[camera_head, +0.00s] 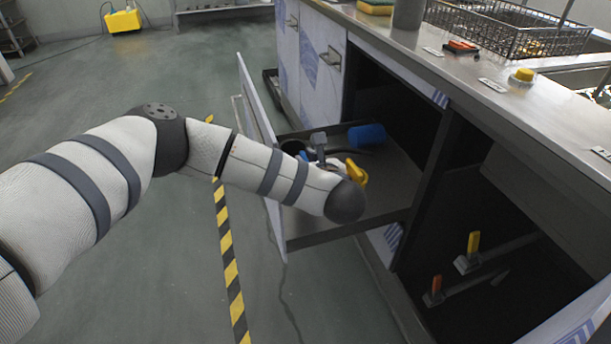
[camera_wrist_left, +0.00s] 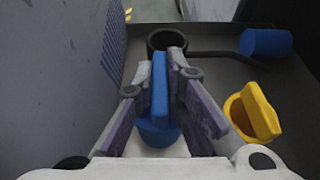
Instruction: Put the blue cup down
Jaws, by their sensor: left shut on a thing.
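My left gripper (camera_wrist_left: 166,82) is shut on the upright blue handle of the blue cup (camera_wrist_left: 157,132). The round blue body shows below the fingers in the left wrist view, partly hidden by them. The cup is held inside or just above the open drawer (camera_head: 330,234); I cannot tell whether it touches the floor of it. In the head view my left forearm reaches into the drawer and hides most of the gripper and cup. My right gripper is in neither view.
A dark pot with a long handle (camera_wrist_left: 166,40), a blue cylinder (camera_wrist_left: 266,42) and a yellow cup (camera_wrist_left: 250,112) are in the drawer around the gripper. The drawer front (camera_head: 262,125) stands close on the left. A steel counter (camera_head: 450,65) is above right.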

